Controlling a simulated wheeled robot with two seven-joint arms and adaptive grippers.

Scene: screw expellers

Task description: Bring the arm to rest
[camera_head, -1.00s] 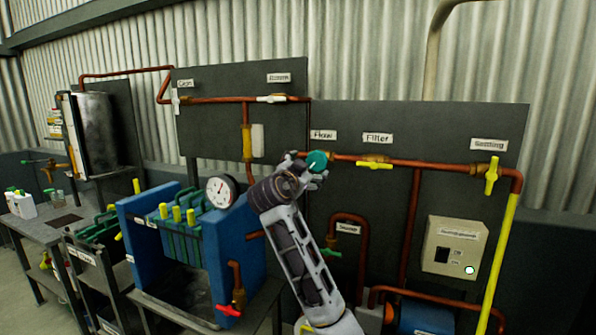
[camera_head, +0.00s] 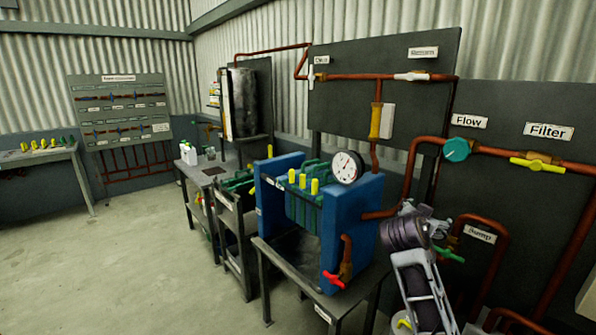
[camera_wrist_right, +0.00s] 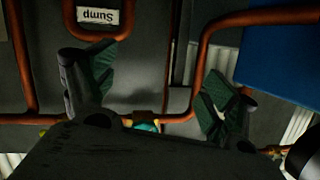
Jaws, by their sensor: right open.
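My right arm (camera_head: 422,285) is at the lower right of the head view, beside the blue press frame (camera_head: 345,215) and in front of the pipe panel. Its right gripper (camera_head: 432,218) is below the teal Flow knob (camera_head: 457,149) and apart from it. In the right wrist view the two green-padded fingers of the right gripper (camera_wrist_right: 158,92) stand wide apart with nothing between them. A small teal piece, likely the Flow knob (camera_wrist_right: 146,127), shows low in that view. My left gripper is not in view.
Copper pipes run close around the right gripper, with a Sump label (camera_head: 481,234) and a yellow Filter valve (camera_head: 537,163) to the right. A red valve handle (camera_head: 333,279) is on the left. Open floor (camera_head: 130,250) lies at the far left.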

